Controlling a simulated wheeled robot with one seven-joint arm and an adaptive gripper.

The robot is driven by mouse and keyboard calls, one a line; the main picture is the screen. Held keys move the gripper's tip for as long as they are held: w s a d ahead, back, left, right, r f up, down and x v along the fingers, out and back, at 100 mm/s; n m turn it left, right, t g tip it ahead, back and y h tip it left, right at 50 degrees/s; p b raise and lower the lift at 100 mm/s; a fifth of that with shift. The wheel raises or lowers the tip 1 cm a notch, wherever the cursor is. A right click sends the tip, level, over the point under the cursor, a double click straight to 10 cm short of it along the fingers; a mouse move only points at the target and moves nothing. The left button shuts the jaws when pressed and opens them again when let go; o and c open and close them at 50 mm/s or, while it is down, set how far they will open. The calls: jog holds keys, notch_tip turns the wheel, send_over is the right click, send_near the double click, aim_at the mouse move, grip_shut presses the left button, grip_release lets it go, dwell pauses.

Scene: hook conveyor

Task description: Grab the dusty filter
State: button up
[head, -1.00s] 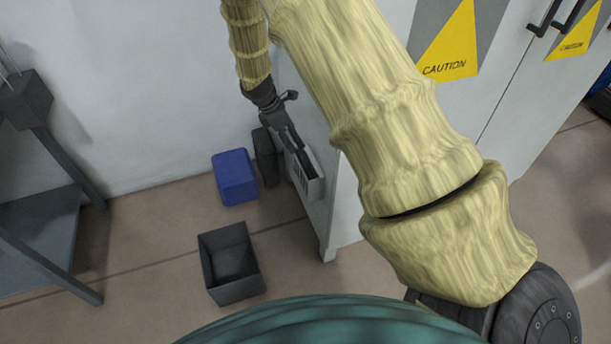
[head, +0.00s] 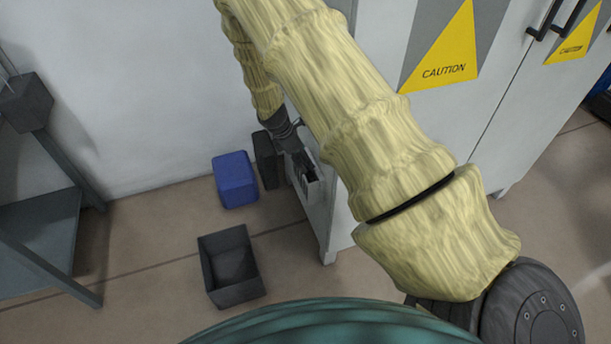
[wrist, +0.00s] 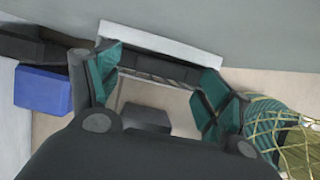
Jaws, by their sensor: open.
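A pale, narrow housing (head: 314,182) juts from the side of the white cabinet in the head view. In the wrist view it shows as a white strip (wrist: 160,43) with a dark, slatted edge below it, which looks like the filter (wrist: 158,66); dust cannot be made out. My gripper (wrist: 160,82) is open, with its teal finger pads left and right of that dark edge. Whether the pads touch it cannot be told. In the head view my gripper (head: 303,168) is at the housing, and my arm and gripper partly hide it.
A blue bin (head: 235,180) and a dark bin (head: 265,160) stand on the floor by the wall. An open dark grey bin (head: 230,265) stands nearer. A metal stand (head: 40,235) is at the left. The cabinet (head: 400,130) borders the arm on the right.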

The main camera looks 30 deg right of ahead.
jog(key=shift+d+f, duration=0.25)
jog(key=shift+f, duration=0.25)
jog(key=c, duration=1.4)
